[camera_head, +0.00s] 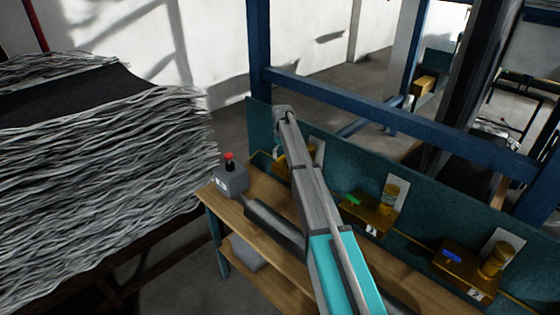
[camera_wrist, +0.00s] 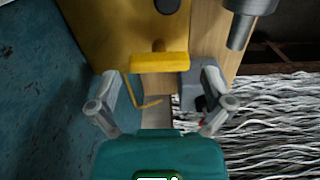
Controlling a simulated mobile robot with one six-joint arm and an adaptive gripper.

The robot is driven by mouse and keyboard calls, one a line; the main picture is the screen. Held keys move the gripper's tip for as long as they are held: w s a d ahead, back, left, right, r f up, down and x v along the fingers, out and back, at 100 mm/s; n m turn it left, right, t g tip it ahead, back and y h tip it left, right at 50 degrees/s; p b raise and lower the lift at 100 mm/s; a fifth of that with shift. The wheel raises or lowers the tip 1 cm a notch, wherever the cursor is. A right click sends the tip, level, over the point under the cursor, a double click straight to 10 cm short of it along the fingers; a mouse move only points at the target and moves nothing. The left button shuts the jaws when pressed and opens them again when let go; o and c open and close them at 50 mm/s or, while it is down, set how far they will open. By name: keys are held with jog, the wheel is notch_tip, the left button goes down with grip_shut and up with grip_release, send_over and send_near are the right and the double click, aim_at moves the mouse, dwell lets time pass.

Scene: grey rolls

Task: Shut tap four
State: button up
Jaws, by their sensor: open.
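A yellow T-shaped tap handle (camera_wrist: 160,63) shows in the wrist view, against a yellow tap body (camera_wrist: 108,28). Its bar lies across the picture. My gripper (camera_wrist: 160,84) is open, with one finger to each side of the handle and nothing visibly held. I cannot tell whether the fingers touch the handle. In the head view, a brass tap block (camera_head: 278,156) at the far end of the row is mostly hidden behind my arm, and its number cannot be read. My gripper is hidden there too.
Two more brass tap blocks, one with a green handle (camera_head: 353,200) and one with a blue handle (camera_head: 452,256), stand along the wooden bench (camera_head: 262,187). A grey box with a red button (camera_head: 231,180) stands near the bench's left end, beside stacked grey sheets (camera_head: 100,165).

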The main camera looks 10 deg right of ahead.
jog(key=shift+f+b, duration=0.4)
jog(key=shift+f, duration=0.25)
jog(key=shift+c, duration=0.3)
